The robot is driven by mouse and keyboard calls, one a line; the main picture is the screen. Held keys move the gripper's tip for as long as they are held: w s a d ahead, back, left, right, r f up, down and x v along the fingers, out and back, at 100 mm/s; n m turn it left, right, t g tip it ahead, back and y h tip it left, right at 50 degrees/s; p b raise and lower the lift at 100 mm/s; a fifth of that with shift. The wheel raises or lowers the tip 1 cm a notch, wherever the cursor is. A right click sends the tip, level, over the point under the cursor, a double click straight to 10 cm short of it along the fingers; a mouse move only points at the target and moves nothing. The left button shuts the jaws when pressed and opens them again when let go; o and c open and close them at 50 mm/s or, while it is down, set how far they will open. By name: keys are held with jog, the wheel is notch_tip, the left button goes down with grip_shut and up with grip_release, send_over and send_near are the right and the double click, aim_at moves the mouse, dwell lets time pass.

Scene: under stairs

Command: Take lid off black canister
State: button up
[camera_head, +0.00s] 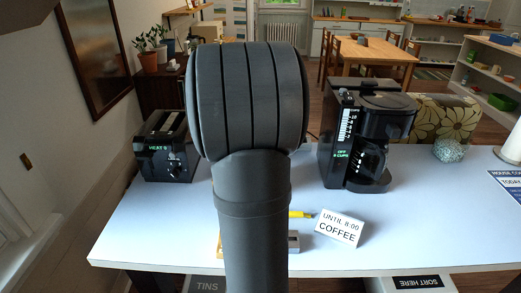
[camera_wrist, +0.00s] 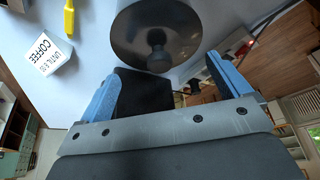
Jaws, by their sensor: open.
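A dark, shiny round lid (camera_wrist: 185,30) with a ball-shaped knob (camera_wrist: 157,52) shows at the top middle of the wrist view. The canister's body under it is not clearly seen. My gripper (camera_wrist: 161,68) is open, its blue fingers spread to either side below the knob, and it holds nothing. The lid looks to lie beyond the fingertips. A black blocky shape (camera_wrist: 145,92) shows between the fingers; I cannot tell what it is. In the head view my arm hides the canister and the gripper.
A black toaster (camera_head: 167,150) stands at the left of the white table (camera_head: 150,220), a black coffee maker (camera_head: 360,135) right of centre. A "COFFEE" sign (camera_head: 338,228) and a yellow object (camera_head: 300,214) lie near the front. The front left is clear.

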jog(key=shift+x, duration=1.8)
